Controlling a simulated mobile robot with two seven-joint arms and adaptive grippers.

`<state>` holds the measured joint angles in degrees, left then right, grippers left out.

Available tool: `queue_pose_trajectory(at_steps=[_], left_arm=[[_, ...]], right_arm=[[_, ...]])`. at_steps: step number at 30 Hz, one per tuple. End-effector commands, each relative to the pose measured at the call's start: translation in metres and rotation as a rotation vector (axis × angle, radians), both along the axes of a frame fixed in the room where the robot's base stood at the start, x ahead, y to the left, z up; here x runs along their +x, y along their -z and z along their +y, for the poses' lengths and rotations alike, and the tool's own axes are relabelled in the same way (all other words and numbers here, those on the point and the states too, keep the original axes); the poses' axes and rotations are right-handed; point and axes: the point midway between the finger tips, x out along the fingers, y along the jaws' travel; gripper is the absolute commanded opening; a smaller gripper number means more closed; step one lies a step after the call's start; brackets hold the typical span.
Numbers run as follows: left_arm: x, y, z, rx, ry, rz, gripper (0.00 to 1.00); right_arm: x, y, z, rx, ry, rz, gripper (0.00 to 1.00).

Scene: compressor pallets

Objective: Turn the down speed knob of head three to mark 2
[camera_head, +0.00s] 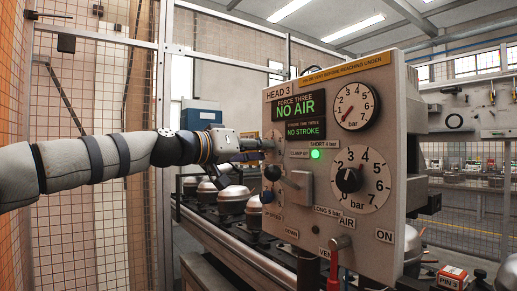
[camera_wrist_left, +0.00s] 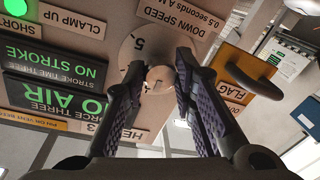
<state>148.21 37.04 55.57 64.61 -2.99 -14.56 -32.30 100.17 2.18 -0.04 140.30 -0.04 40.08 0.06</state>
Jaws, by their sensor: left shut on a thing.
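The head three panel (camera_head: 293,235) is a grey box with a HEAD 3 label, seen at an angle in the head view. My left gripper (camera_head: 265,146) reaches its upper left part. In the left wrist view, the two fingers of my left gripper (camera_wrist_left: 159,88) are shut on the small round pale down speed knob (camera_wrist_left: 160,78), one on each side. Behind it is a white dial (camera_wrist_left: 133,50) with a 5 visible. The DOWN SPEED label (camera_wrist_left: 180,17) is beside the dial. The fingers hide other marks, and the knob's setting cannot be read. My right gripper is not in view.
The panel also has a lower pressure dial (camera_head: 372,190) with a black knob, an upper gauge (camera_head: 356,104), a green lamp (camera_head: 316,154) and a red-handled lever (camera_head: 333,268). A yellow flag plate (camera_wrist_left: 238,70) with a dark handle is close to the fingers. Compressors (camera_head: 234,199) stand behind.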

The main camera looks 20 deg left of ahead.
Motion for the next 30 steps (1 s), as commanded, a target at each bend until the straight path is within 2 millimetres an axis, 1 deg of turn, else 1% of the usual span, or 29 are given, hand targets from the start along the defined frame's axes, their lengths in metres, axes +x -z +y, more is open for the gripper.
queue_pose_trajectory(at_steps=[8,18,30], left_arm=[[-0.002,-0.005,0.0,-0.103,0.0,0.077,0.0],[-0.003,-0.007,-0.002,-0.347,0.003,0.268,0.0],[-0.002,-0.005,-0.002,-0.621,0.002,0.486,0.0]], right_arm=[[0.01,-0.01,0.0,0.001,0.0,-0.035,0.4],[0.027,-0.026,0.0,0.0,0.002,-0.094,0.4],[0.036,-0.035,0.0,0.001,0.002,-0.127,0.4]])
